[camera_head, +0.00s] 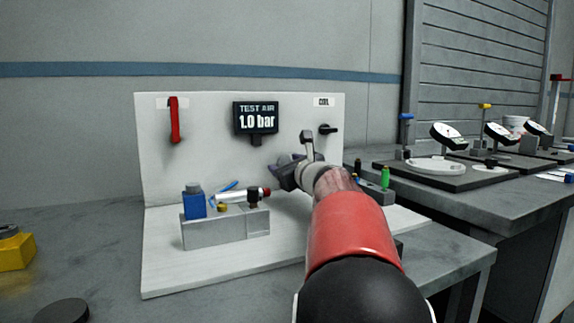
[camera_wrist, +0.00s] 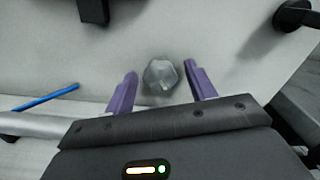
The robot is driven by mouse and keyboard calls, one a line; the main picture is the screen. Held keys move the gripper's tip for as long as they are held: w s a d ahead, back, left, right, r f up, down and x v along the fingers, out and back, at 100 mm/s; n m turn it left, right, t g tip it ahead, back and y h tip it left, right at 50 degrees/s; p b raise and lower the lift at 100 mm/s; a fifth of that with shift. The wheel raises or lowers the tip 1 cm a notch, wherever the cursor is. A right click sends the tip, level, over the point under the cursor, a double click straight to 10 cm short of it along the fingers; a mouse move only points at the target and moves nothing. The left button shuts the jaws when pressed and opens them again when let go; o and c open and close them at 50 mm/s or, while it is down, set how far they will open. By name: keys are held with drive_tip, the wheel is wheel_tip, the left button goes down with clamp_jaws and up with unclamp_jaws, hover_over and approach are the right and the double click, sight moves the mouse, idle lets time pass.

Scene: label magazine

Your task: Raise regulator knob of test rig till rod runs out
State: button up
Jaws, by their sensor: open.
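The test rig's white back panel (camera_head: 215,145) carries a display (camera_head: 256,118) reading "TEST AIR 1.0 bar". A grey faceted regulator knob (camera_wrist: 160,75) shows on the panel in the wrist view. My gripper (camera_wrist: 161,86) is open, with one purple finger on each side of the knob and visible gaps between. In the head view my gripper (camera_head: 283,168) is in front of the panel, below and right of the display, and the knob is hidden. A white cylinder (camera_head: 230,197) with a red end lies on a grey block (camera_head: 225,230); I cannot make out its rod.
A red lever (camera_head: 174,120) hangs at the panel's upper left. A black switch (camera_head: 327,129) sits under the "COIL" label. A blue block (camera_head: 194,204) stands on the grey block's left end. A yellow object (camera_head: 15,252) lies far left. Dial gauges (camera_head: 448,136) stand on the right bench.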

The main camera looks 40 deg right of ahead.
drive_tip(key=c, duration=1)
drive_tip(key=shift+o, duration=0.2)
drive_tip(key=shift+r+m+p, duration=0.15)
drive_tip(key=shift+m+p, duration=0.3)
drive_tip(key=shift+m, duration=0.25)
drive_tip(key=shift+m+p, duration=0.35)
drive_tip(key=shift+m, duration=0.65)
drive_tip(key=o, duration=1)
drive_tip(key=shift+c, duration=0.2)
drive_tip(key=shift+s, duration=0.1)
drive_tip(key=shift+b+v, duration=0.45)
drive_tip(key=shift+v, duration=3.4)
